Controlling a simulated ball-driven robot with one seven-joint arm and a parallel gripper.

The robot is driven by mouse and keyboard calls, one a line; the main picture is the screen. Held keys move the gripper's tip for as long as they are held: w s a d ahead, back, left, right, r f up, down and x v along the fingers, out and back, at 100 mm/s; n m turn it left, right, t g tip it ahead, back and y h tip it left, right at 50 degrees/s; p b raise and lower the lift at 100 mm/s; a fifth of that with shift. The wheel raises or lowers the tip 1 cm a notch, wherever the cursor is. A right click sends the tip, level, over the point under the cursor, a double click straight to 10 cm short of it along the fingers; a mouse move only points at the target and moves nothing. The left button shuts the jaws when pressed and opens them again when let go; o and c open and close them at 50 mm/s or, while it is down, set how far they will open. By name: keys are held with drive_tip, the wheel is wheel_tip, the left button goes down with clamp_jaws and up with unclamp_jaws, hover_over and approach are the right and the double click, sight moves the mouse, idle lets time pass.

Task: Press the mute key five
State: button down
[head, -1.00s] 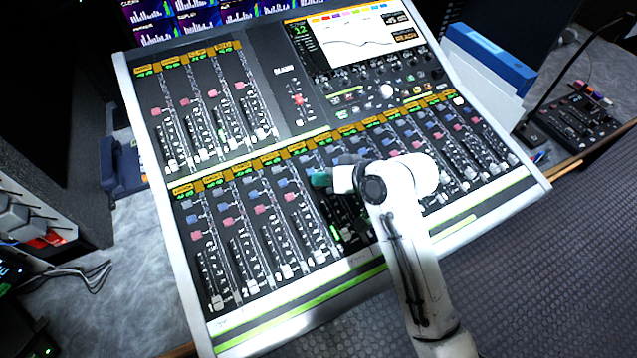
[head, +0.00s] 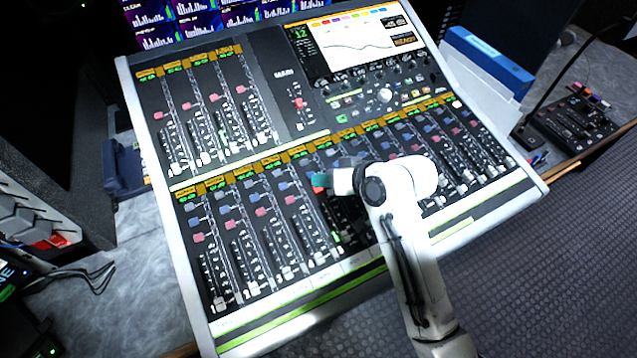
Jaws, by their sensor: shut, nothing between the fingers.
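The mixing console (head: 335,262) fills the middle of the head view, with a lower row of channel strips. Each strip has grey, blue and red keys above a fader. The red keys of the first strips from the left are in plain view. A red key (head: 319,190) on the fifth strip, which looks like mute key five, shows partly at the lower left edge of my gripper's teal tip. My gripper (head: 322,180) is shut and empty, low over that strip. My wrist hides the strip's nearby keys. I cannot tell whether the tip touches the key.
Faders stand below the keys, close to my arm. The console's screen (head: 360,42) and knobs lie behind. A blue binder (head: 490,60) stands at the back right, and a small black control panel (head: 575,120) lies at the right. The grey floor at lower right is clear.

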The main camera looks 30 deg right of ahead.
sight(325, 197)
drive_tip(key=shift+r, duration=0.25)
drive_tip(key=r+p, duration=0.4)
drive_tip(key=s+r+p, duration=0.1)
drive_tip(key=r+p, duration=0.1)
idle(0.5)
